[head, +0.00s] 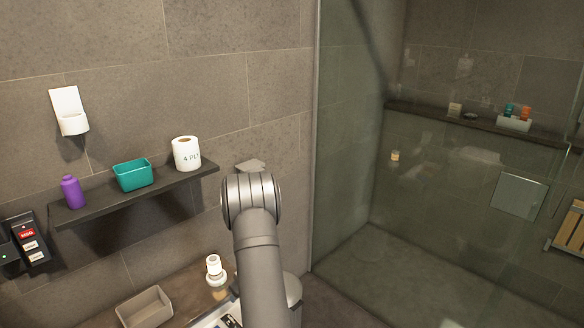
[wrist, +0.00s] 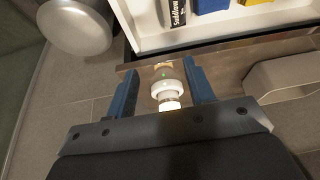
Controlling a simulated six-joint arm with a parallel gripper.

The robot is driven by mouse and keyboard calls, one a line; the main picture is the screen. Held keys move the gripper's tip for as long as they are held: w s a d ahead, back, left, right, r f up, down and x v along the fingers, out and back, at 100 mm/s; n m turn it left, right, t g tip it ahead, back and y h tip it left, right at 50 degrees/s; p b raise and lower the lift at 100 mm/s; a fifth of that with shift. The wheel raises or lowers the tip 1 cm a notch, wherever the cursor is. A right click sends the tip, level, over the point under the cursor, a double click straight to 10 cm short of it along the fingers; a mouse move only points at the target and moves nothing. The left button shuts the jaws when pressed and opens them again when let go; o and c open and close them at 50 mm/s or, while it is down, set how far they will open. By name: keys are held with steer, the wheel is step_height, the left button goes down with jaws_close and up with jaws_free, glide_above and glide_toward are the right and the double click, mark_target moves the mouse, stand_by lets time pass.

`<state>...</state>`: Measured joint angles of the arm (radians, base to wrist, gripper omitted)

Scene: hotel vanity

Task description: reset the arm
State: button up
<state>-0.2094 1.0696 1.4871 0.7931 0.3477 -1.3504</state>
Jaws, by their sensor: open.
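My gripper (wrist: 160,68) shows in the wrist view with its two blue fingers spread apart. Nothing is held in it. A small white round object (wrist: 167,87) appears between the fingers in that view, on or over the brown counter; the gap in depth is hard to judge. It also shows in the head view (head: 214,266), upright on the counter (head: 192,284). In the head view my grey arm rises from the bottom centre and bends away at its rounded joint, and my gripper is hidden there.
A grey open box (head: 145,308) sits on the counter. A white tray or drawer (wrist: 150,42) holds a black-labelled item, a blue one and a yellow one. A dark shelf (head: 90,208) carries a purple bottle (head: 72,191), teal bin (head: 132,175) and paper roll (head: 186,153). A metal cylinder (wrist: 75,27) stands nearby.

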steer(key=w+a+r, duration=0.3)
steer(key=a+r, duration=0.1)
steer(key=a, duration=0.6)
steer(key=shift+w+a, duration=0.2)
steer(key=shift+a, duration=0.1)
steer(key=shift+r, duration=0.1)
stand_by(1.0)
